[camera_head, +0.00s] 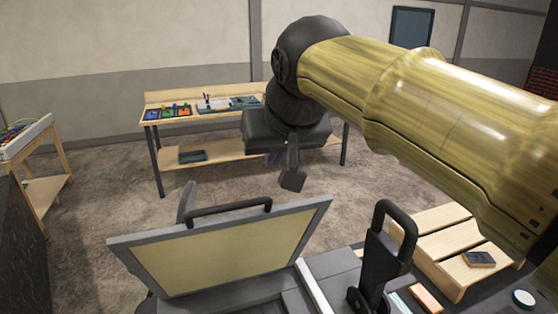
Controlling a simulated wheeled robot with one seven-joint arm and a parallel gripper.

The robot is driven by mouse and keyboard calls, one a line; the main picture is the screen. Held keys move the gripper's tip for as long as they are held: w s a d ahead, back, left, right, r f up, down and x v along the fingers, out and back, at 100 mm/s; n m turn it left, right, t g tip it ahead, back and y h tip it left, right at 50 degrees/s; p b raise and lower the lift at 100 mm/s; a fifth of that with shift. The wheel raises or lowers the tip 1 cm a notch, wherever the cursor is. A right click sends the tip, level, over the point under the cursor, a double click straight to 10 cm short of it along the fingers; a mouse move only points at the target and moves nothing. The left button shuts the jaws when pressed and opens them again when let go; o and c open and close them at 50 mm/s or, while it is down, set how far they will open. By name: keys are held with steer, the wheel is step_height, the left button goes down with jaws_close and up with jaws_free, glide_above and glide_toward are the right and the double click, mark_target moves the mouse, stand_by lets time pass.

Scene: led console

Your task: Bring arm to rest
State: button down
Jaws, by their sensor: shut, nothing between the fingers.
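My gripper (291,178) hangs below the dark wrist at the end of my gold-coloured arm, which reaches in from the right. Its fingers are together and empty, pointing down in the open air. A small green light shows on the gripper body. Below and nearer stands a grey console with a tilted, framed beige panel (222,250) that has a black handle (228,207) along its top. The gripper appears above and beyond this panel, apart from it. A thick black handle (388,240) stands upright to the right of the panel.
A wooden workbench (215,150) with coloured bins and tools stands behind the gripper. A slatted wooden surface (450,245) with a small dark box (478,258) is at the right. A wooden rack (42,170) stands at the left. The floor between is clear.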

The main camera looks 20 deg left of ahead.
steer(key=w+d+f+m+g+h, duration=0.1)
steer(key=w+d+f+m, duration=0.15)
steer(key=d+f, duration=0.6)
steer(key=w+d+f+m+g+h, duration=0.1)
steer(key=w+d+f+h, duration=0.3)
steer(key=f, duration=0.8)
steer(key=s+d+f+m+g, duration=0.1)
steer(key=s+d+f, duration=0.5)
steer(key=d+f, duration=0.2)
steer(key=s+d+f+m+g, duration=0.1)
steer(key=s+d+f+m, duration=0.1)
steer(key=s+d+f, duration=0.3)
steer(key=d+f, duration=0.3)
steer(key=shift+s+f+y+b, duration=0.3)
steer(key=shift+s+f+b, duration=0.05)
steer(key=shift+s+b, duration=0.05)
